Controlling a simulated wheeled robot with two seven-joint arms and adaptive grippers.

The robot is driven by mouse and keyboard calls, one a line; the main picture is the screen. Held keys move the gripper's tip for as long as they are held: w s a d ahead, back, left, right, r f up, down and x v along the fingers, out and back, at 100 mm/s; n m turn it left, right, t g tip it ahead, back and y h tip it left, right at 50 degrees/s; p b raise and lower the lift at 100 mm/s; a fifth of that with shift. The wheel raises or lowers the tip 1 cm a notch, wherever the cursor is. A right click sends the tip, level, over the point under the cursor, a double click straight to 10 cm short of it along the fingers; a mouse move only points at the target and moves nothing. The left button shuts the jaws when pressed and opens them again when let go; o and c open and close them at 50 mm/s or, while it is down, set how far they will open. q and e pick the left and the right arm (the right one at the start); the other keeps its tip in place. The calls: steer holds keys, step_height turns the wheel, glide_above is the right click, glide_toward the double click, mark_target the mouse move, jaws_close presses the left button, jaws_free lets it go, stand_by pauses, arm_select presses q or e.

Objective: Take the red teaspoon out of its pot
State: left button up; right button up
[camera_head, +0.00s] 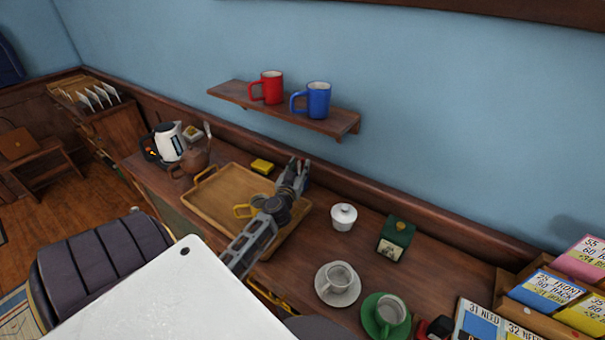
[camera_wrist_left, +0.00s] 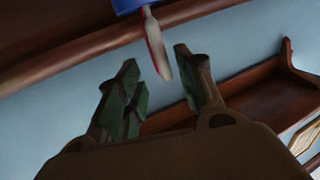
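The red teaspoon (camera_wrist_left: 157,50) shows in the left wrist view as a slim red-edged stick with a pale face. It runs from a blue thing (camera_wrist_left: 127,5) at the top edge, likely its pot, mostly out of frame. My left gripper (camera_wrist_left: 156,58) is open, its fingers on either side of the spoon. The right finger is close to it; I cannot tell if they touch. In the head view my left gripper (camera_head: 299,165) is above the counter near the wall, with a small red bit at its tips. The pot is hidden there. My right gripper is not in view.
Above is a shelf (camera_head: 335,125) with red (camera_head: 272,87) and blue mugs (camera_head: 319,100).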

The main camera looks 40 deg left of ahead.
mark_target(302, 161)
arm_select(q)
steer(key=shift+x, duration=2.25)
jaws_close()
